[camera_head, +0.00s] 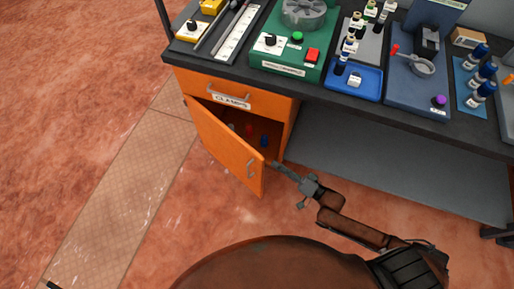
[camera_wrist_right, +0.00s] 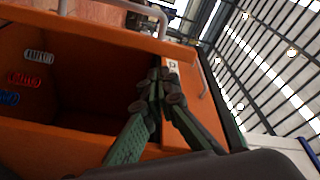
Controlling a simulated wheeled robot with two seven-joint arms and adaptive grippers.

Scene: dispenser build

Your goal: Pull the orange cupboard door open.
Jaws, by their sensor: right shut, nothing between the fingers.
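The orange cupboard door (camera_head: 222,146) stands partly open, swung out from its left side, with a grey handle (camera_head: 251,168) on its outer face. My right gripper (camera_head: 276,165) is shut and empty at the door's free edge, on the side of the opening. In the right wrist view, my right gripper's fingertips (camera_wrist_right: 159,88) are together beside the orange door edge (camera_wrist_right: 174,75), with the handle (camera_wrist_right: 211,76) beyond it. I cannot tell whether they touch the door. My left gripper is not in view.
An orange drawer (camera_head: 228,92) labelled CLAMPS is above the opening. Small red and blue items (camera_head: 264,141) are inside the cupboard. The dark bench top (camera_head: 385,111) carries several devices and bottles. A grey lower shelf (camera_head: 410,160) is to the right. The floor left of the door is clear.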

